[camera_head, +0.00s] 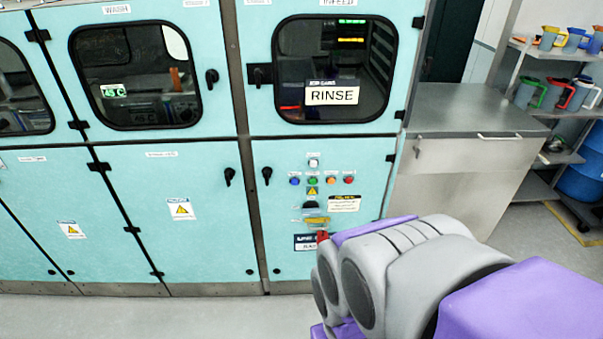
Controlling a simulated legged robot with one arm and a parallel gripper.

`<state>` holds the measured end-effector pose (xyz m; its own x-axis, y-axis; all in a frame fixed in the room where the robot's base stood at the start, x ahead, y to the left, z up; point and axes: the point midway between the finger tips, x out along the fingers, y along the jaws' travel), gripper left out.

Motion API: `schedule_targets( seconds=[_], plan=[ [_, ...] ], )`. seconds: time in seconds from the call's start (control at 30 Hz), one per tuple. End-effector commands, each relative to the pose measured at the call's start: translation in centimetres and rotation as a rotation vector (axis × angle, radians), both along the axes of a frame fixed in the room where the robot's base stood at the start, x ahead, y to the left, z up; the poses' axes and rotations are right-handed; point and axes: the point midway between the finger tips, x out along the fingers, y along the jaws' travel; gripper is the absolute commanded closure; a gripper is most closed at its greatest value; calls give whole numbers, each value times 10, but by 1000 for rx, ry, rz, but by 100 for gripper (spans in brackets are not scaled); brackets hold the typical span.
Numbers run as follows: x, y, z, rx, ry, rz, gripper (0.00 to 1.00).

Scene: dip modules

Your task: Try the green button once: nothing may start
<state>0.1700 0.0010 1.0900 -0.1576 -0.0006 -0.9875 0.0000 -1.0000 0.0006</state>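The green button (313,181) sits in a row of small round buttons on the lower right door of the turquoise machine (200,215). A blue button (295,181) is to its left; an orange button (331,180) and a red button (348,179) are to its right. A pale button or lamp (313,162) is above it. My arm, grey and purple, reaches in from the lower right, below and right of the buttons. My gripper's fingers cannot be made out, and the arm hides part of the door's lower area.
Below the buttons are a yellow warning label, a dark switch (311,204) and a yellow handle-like part (316,221). A window marked RINSE (332,95) is above. A steel cabinet (455,170) and shelves with coloured jugs (565,95) stand right. Floor at lower left is clear.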

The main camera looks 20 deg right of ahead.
Motion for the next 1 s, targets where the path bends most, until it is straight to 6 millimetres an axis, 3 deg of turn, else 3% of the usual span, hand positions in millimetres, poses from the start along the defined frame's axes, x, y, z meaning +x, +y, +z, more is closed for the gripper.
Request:
schedule_targets(
  seconds=[0.13,1.0],
  plan=[
    [0,0,0,0,0,0,100],
    [0,0,0,0,0,0,100]
  ],
)
